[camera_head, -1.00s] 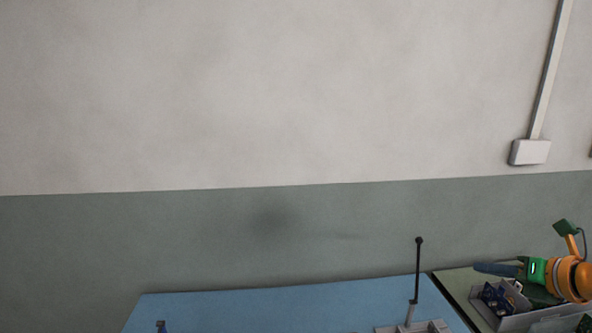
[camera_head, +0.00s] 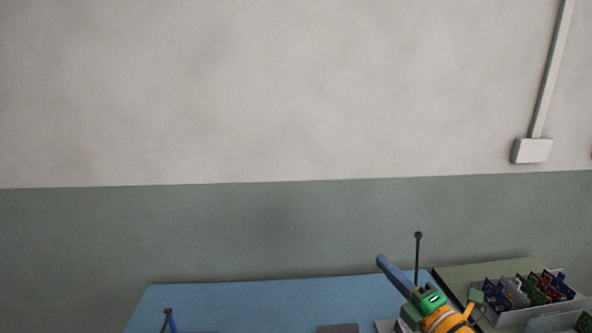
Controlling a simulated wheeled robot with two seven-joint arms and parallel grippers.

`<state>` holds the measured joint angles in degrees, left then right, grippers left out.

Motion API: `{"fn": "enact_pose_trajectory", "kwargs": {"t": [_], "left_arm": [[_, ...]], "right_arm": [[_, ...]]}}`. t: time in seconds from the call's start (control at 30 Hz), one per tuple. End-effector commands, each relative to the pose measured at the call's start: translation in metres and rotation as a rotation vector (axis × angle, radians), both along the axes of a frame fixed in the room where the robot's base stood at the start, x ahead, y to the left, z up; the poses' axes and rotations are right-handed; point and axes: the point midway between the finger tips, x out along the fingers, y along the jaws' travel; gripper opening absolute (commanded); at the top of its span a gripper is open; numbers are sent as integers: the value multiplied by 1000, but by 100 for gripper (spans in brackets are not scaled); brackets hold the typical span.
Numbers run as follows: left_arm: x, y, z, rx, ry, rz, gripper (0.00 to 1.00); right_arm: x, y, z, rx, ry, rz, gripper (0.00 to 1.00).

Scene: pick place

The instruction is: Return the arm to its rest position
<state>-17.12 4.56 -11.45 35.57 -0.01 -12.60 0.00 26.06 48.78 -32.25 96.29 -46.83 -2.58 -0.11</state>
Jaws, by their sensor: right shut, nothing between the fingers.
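My right gripper (camera_head: 383,264) shows at the lower right, at the end of my orange and green arm. Its blue fingers are shut with nothing between them and point up and to the left. It appears over the right part of the blue table (camera_head: 260,295), in front of the thin black pole (camera_head: 417,262). From this view I cannot tell its height above the table. My left gripper is not in view.
Grey bins (camera_head: 520,318) with several blue, green and red parts stand on a green surface (camera_head: 470,275) at right. A small blue and black object (camera_head: 168,318) and a dark grey flat object (camera_head: 337,328) show at the bottom edge. The blue table's middle looks clear.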

Motion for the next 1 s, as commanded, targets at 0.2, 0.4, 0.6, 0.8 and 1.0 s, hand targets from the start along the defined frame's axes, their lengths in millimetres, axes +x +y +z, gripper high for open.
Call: {"fn": "enact_pose_trajectory", "kwargs": {"t": [0.2, 0.4, 0.6, 0.8, 1.0], "left_arm": [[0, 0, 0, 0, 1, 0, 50], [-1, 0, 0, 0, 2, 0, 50], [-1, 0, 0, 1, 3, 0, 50], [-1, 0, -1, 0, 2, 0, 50], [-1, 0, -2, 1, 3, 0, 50]], "right_arm": [[-82, -15, -123, 840, 508, -543, 0], [-176, -11, -201, 1089, 900, -875, 0], [-260, 6, -235, 1197, 1199, -1096, 0], [-306, 20, -266, 1219, 1384, -1227, 0], [-305, 21, -331, 1193, 1410, -1252, 0]]}}
